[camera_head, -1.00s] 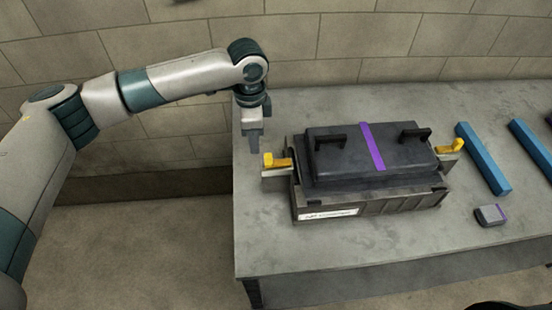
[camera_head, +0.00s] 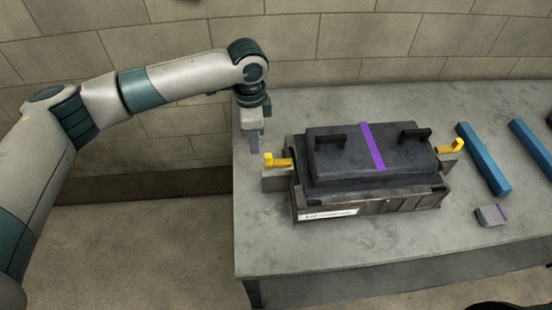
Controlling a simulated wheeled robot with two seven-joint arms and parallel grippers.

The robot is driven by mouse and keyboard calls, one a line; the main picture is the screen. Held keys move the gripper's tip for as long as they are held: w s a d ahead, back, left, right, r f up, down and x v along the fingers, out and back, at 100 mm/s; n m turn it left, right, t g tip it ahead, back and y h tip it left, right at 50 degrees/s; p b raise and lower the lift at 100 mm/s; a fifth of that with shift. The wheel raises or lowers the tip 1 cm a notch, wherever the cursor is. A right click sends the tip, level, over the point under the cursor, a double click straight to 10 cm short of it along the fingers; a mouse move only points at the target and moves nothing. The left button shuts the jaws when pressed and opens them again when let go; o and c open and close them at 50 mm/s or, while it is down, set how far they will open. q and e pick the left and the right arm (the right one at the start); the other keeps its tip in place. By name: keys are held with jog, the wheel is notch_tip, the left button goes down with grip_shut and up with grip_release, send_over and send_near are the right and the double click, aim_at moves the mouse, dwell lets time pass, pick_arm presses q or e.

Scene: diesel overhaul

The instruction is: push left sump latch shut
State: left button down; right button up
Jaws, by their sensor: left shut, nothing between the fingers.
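The sump box (camera_head: 370,203) stands on the table with a dark lid (camera_head: 345,160) on it, marked by a purple stripe. The left sump latch (camera_head: 278,161) is a yellow lever on the box's left end. The right sump latch (camera_head: 451,147) is a similar yellow lever at the right end. My left gripper (camera_head: 254,147) points down just left of and behind the left latch, apart from it in the picture. Its fingers are together with nothing between them. My right gripper is not in view.
Two blue bars (camera_head: 484,160) (camera_head: 535,148) lie on the table at the right. A small grey block (camera_head: 491,215) with a purple stripe lies in front of them. The grey table (camera_head: 300,250) is clear at the front left. A block wall stands behind.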

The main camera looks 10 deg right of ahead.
pick_arm(q)
notch_tip(320, 180, down, 9)
jog(key=b, duration=0.2)
jog(key=shift+f+b, duration=0.2)
jog(key=shift+b, duration=0.15)
dwell(3.5)
jog(key=shift+r+p, duration=0.2)
jog(key=shift+p, duration=0.4)
